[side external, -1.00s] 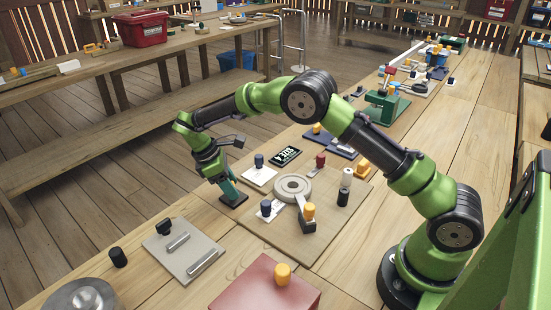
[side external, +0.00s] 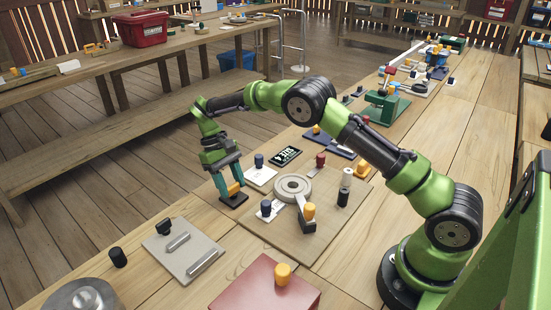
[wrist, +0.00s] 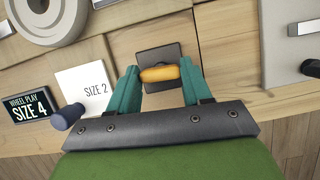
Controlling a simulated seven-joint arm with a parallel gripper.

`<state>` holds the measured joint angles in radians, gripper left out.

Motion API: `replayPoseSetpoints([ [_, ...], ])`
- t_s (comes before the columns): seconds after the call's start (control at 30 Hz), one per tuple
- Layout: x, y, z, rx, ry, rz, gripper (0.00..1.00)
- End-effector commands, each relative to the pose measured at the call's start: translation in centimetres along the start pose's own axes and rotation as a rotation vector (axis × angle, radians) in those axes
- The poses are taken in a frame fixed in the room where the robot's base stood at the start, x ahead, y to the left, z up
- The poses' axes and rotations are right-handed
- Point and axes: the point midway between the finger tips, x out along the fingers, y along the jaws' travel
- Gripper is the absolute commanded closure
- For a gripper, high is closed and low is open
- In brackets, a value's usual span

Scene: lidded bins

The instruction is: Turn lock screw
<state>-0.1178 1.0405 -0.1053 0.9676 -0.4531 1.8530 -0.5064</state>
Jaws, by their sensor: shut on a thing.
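The lock screw shows as an orange bar-shaped knob (wrist: 158,74) on a dark square base (wrist: 156,52) in the wrist view. In the side external view the orange knob (side external: 233,189) and its base (side external: 236,201) stand at the left edge of the wooden board. My gripper (side external: 230,186) points down over it, with its two teal fingers on either side of the knob. In the wrist view my gripper (wrist: 160,76) is shut on the knob's two ends. The knob lies roughly left to right between the fingertips there.
A white "SIZE 2" card (wrist: 88,90) with a dark blue peg (wrist: 66,117) and a "SIZE 4" sign (wrist: 30,107) are close by. A grey ring (side external: 293,187) sits on the board. A grey plate with bars (side external: 187,250) lies at the front left.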

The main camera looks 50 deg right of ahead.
Motion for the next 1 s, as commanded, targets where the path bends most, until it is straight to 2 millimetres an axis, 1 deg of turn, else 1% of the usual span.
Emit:
replayPoseSetpoints([
  [0.2, -0.07, 0.09, 0.10, 0.142, -0.002, -0.060, 0.82],
  [0.4, -0.09, 0.16, 0.10, 0.226, -0.001, -0.095, 0.82],
  [0.63, -0.07, 0.16, 0.11, 0.270, -0.002, -0.113, 0.81],
  [1.0, -0.05, 0.16, 0.10, 0.280, -0.002, -0.116, 0.81],
])
